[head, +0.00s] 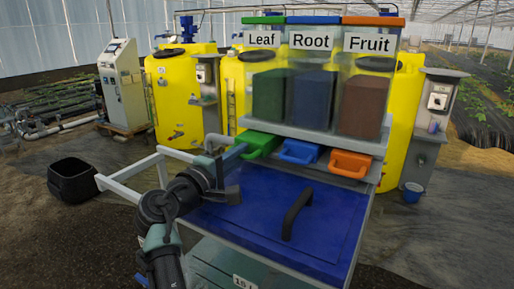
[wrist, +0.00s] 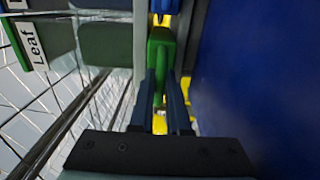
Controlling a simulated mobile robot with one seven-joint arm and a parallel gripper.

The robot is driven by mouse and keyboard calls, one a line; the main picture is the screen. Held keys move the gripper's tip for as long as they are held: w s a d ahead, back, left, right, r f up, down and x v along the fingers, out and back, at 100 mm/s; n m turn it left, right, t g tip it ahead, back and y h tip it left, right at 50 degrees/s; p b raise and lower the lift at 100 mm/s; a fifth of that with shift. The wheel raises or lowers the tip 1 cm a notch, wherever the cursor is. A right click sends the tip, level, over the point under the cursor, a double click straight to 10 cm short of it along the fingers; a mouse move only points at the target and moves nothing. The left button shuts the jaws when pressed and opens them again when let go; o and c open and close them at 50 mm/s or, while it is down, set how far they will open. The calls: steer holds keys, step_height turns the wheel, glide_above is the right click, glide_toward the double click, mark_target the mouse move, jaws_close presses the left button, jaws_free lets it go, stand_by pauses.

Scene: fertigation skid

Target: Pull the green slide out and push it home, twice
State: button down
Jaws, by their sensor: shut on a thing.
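The green slide (head: 262,141) sits under the hopper labelled Leaf, at the left of a row of three slides. Its handle sticks out at about the same line as the blue and orange ones. My gripper (head: 240,151) reaches it from the left. In the wrist view the two dark fingers of my gripper (wrist: 164,98) are shut on the handle of the green slide (wrist: 160,50), one on each side. The clear Leaf hopper (head: 270,90) with its dark green fill stands above. The slide's inner part is hidden under the hopper.
The blue slide (head: 300,152) and the orange slide (head: 350,163) are close on the right. Below lies a blue lid (head: 330,210) with a raised dark handle (head: 297,213). A pale frame rail (head: 130,173) is at the left. A black bin (head: 72,182) stands on the floor.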

steer(key=shift+b+x, duration=0.85)
steer(key=shift+x, duration=0.95)
steer(key=shift+p+v, duration=0.6)
steer(key=shift+v, duration=0.2)
steer(key=shift+p+v, duration=1.05)
steer(key=shift+v, duration=1.65)
steer(key=shift+w, duration=0.15)
steer(key=shift+b+x, duration=1.55)
steer(key=shift+x, duration=1.65)
steer(key=c, duration=0.8)
jaws_free()
steer(key=shift+w, duration=0.15)
steer(key=shift+o, duration=0.4)
